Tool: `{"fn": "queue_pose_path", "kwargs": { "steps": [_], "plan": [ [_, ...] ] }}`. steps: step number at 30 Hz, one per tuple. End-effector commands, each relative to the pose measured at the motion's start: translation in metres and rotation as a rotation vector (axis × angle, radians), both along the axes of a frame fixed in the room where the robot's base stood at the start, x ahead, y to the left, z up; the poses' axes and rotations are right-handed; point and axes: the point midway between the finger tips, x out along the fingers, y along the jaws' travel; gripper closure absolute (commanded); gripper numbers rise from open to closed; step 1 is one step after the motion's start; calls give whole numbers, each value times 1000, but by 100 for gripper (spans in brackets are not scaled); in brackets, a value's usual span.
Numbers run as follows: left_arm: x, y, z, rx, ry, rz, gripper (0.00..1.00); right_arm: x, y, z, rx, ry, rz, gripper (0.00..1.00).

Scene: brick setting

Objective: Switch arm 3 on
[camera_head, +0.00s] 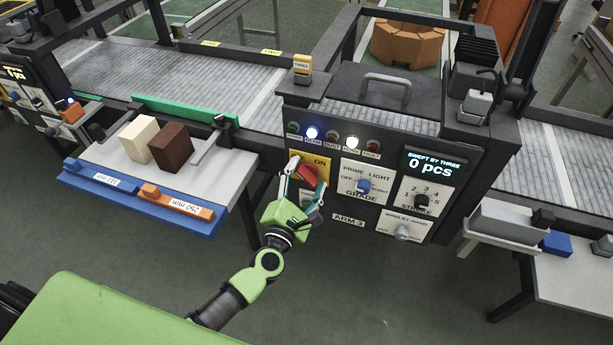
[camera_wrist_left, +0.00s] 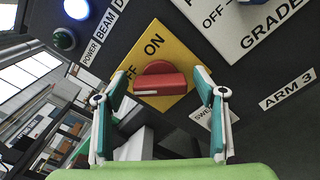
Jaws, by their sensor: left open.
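The arm 3 panel has a red rotary switch (camera_head: 307,174) on a yellow plate marked ON and OFF. In the left wrist view the red switch (camera_wrist_left: 160,83) lies level across the picture, with a pale mark toward its left, OFF side. ON reads above it. My left gripper (camera_head: 308,169) is at the plate, and in the left wrist view its open fingers (camera_wrist_left: 163,82) stand on either side of the switch, with gaps showing. Part of the OFF word is hidden by a finger. The ARM 3 label (camera_head: 348,220) is lower right of the switch. My right gripper is not in view.
Beside the switch are the GRADE knob (camera_head: 363,186), the STROKE knob (camera_head: 422,200) and a lower grey knob (camera_head: 402,233). The beam lamp (camera_head: 312,133) and a white lamp (camera_head: 352,142) glow. The display (camera_head: 432,166) reads 0 pcs. A side table (camera_head: 105,162) holds two blocks.

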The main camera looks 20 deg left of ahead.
Motion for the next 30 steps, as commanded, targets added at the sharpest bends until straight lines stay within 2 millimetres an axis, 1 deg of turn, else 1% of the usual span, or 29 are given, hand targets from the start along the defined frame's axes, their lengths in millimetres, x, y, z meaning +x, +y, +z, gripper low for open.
{"fn": "queue_pose_path", "kwargs": {
  "steps": [7,8,9,11,12,23,30],
  "plan": [
    [0,0,0,-1,1,-1,36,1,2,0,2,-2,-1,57],
    [0,0,0,-1,1,-1,44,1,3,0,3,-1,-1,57],
    [0,0,0,-1,1,-1,54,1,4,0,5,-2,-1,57],
    [0,0,0,-1,1,-1,70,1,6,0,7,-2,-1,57],
    [0,0,0,0,1,-1,74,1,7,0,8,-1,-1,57],
    [0,0,0,34,0,-1,74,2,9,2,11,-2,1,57],
    [0,-1,0,169,-3,-1,74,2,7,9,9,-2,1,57]
  ]
}}
